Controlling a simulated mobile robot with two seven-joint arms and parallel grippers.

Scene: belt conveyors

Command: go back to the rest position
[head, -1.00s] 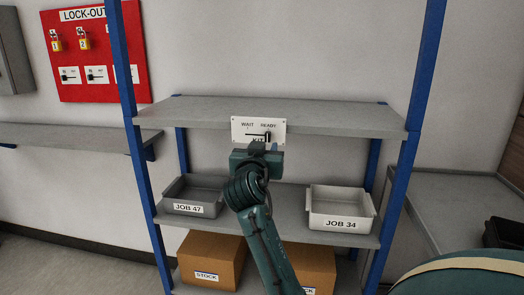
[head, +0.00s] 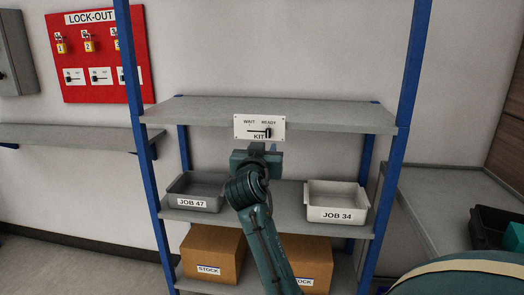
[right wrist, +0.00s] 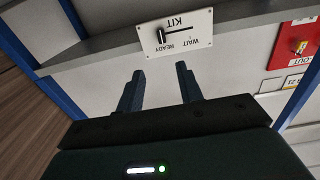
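The white KIT switch plate (head: 260,127) is on the front edge of the upper shelf. Its black lever (head: 268,132) stands at the READY side. In the right wrist view the plate (right wrist: 177,33) shows upside down beyond the fingers. My right gripper (head: 262,147) is just below and in front of the plate in the head view. In the right wrist view the right gripper (right wrist: 158,72) has its two fingers apart with nothing between them, clear of the lever. My left gripper is not in view.
The blue-post rack holds a grey JOB 47 bin (head: 193,203) and a white JOB 34 bin (head: 336,214) on the middle shelf (head: 290,208). STOCK boxes (head: 212,255) sit below. A red lock-out board (head: 98,75) hangs left. A grey bench (head: 435,200) stands right.

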